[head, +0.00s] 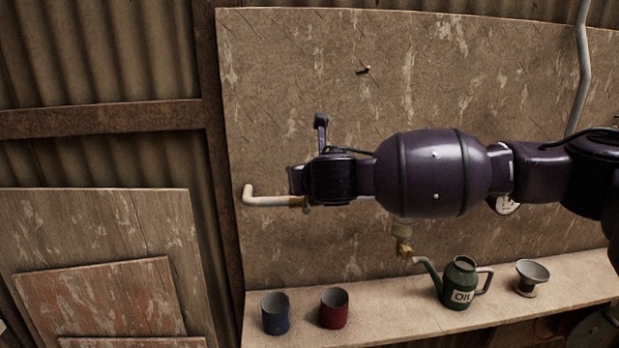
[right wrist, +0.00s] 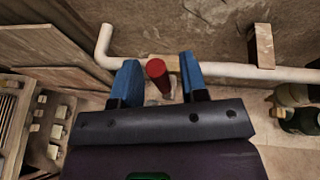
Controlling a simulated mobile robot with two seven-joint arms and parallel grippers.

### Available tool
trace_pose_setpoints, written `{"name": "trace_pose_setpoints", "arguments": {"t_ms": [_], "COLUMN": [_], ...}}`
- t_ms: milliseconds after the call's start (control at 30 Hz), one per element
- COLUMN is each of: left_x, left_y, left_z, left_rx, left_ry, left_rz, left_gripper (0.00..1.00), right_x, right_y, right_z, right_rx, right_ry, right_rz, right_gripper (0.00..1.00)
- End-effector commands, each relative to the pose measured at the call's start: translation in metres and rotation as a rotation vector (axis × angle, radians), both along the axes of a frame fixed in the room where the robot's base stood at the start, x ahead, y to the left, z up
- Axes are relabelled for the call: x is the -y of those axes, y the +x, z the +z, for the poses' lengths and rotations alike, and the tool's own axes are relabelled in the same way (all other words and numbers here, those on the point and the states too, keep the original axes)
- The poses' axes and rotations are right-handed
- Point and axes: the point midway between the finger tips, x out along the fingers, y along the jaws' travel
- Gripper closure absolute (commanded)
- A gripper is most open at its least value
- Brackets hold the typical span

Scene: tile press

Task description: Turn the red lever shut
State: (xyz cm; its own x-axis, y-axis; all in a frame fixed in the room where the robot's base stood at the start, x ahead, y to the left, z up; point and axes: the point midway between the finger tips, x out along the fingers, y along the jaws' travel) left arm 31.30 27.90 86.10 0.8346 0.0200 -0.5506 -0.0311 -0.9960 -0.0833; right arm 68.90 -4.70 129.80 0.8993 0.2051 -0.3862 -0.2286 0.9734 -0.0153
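The red lever (right wrist: 157,72) shows in the right wrist view as a short red cylinder by the pale pipe (right wrist: 235,71). My right gripper (right wrist: 158,60) is open, with one blue finger on each side of the lever. A gap shows on both sides, so the fingers do not appear to touch it. In the head view my right arm comes in from the right and its wrist hides the lever and valve; brass shows on the pipe (head: 268,201) just left of it. My left gripper is in neither view.
A shelf (head: 390,318) below holds a blue cup (head: 276,313), a red cup (head: 334,308), a green oil can (head: 459,283) and a funnel-like cup (head: 532,278). A brass fitting (head: 403,246) hangs right of the gripper. Boards (head: 95,300) lean at the left.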

Motion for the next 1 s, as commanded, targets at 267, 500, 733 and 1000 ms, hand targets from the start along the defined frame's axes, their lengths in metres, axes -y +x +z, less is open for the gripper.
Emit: {"name": "trace_pose_setpoints", "arguments": {"t_ms": [267,500,733,1000], "left_x": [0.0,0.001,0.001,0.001], "left_y": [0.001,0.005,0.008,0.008], "left_z": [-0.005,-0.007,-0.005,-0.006], "left_rx": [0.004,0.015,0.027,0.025], "left_ry": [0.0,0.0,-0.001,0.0], "left_rz": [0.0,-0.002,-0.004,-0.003], "left_gripper": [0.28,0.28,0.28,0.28], "right_x": [0.006,0.015,0.02,0.022], "right_y": [-0.028,-0.066,-0.09,-0.096], "right_z": [0.012,0.028,0.038,0.041], "right_rx": [0.002,0.002,0.001,-0.001], "right_ry": [0.0,0.0,0.001,0.0], "right_rz": [0.002,0.002,0.001,0.0], "right_gripper": [0.6,0.6,0.6,0.6]}}
